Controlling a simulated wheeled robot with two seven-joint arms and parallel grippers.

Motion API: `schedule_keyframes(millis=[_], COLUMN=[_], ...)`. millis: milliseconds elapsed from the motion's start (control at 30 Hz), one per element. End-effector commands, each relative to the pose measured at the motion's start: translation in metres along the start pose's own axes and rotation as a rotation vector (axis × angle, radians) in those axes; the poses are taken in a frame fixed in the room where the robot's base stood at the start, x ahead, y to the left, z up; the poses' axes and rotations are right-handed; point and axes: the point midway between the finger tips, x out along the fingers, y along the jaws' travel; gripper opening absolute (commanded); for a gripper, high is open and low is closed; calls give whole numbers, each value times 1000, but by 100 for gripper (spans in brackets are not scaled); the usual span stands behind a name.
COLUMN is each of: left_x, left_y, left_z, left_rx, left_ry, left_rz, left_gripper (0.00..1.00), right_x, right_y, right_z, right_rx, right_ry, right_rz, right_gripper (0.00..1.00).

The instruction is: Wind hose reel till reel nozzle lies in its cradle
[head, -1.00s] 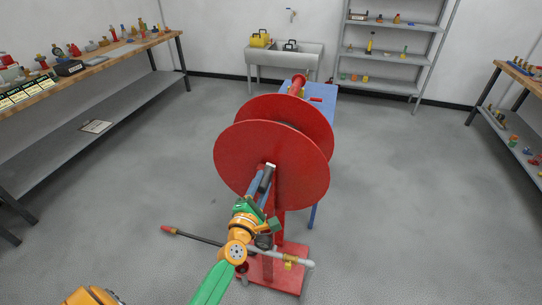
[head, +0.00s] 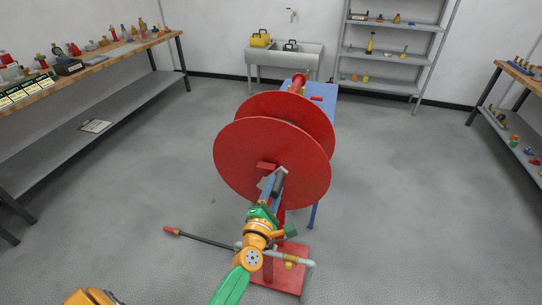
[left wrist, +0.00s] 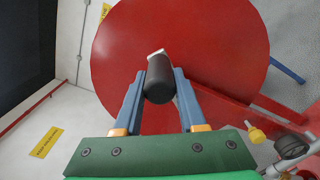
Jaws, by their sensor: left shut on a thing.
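The red hose reel (head: 265,165) stands on a red post and base plate (head: 290,278) in the middle of the floor. My left gripper (head: 272,187) is shut on its black crank handle (head: 280,181), in front of the near disc. In the left wrist view the handle (left wrist: 159,80) sits between the blue fingers, against the red disc. A dark rod with a red tip (head: 172,231) reaches left from the base, low over the floor; I cannot tell if it is the nozzle. I cannot make out a cradle. My right gripper is not in view.
A grey pipe with a brass fitting (head: 290,258) crosses the base. A blue table (head: 322,105) stands behind the reel. Workbenches line the left (head: 100,62) and right (head: 520,75); a sink (head: 283,58) and shelves (head: 390,55) are at the back. Floor on both sides is clear.

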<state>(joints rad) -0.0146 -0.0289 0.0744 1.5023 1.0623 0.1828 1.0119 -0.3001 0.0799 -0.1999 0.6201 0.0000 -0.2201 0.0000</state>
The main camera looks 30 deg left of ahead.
Motion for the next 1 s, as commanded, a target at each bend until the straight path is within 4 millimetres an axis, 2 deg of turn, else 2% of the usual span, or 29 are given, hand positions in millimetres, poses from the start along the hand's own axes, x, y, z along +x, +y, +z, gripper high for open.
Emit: schedule_keyframes(millis=[33, 300, 533, 833, 1000], left_x=[-1, -1, 0, 0, 0], left_y=[-6, -5, -25, -24, -40], left_z=[-2, -1, 2, 4, 3], left_rx=[0, 1, 1, 1, 0], left_ry=[4, 4, 5, 4, 3], left_rz=[-6, -3, -2, -1, -1], left_gripper=[0, 0, 0, 0, 0], right_x=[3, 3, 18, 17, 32], right_y=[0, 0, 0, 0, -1], right_z=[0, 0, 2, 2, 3], right_rx=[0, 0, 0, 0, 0], right_ry=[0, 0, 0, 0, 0], right_rz=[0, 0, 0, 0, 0], right_gripper=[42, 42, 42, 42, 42])
